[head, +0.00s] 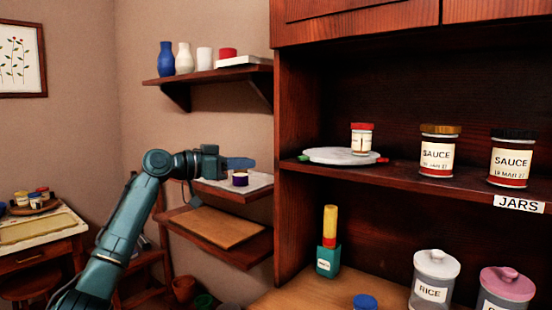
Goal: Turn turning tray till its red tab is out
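The turning tray (325,156) is a pale grey round plate on the cabinet's middle shelf, near the left wall. Its red tab (382,160) sticks out at the right side of the rim. A green tab (303,158) sticks out at the left. A red-lidded jar (362,140) stands upright on the tray's right part. My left gripper (246,163) is outside the cabinet, left of its side wall and apart from the tray. Its fingers are seen side-on, so I cannot tell whether they are open. My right gripper is not in view.
Two sauce jars, gold-lidded (438,157) and black-lidded (512,165), stand right of the tray. The cabinet's side wall (290,215) lies between my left gripper and the tray. A purple jar (240,179) on a small wall shelf appears just below the gripper.

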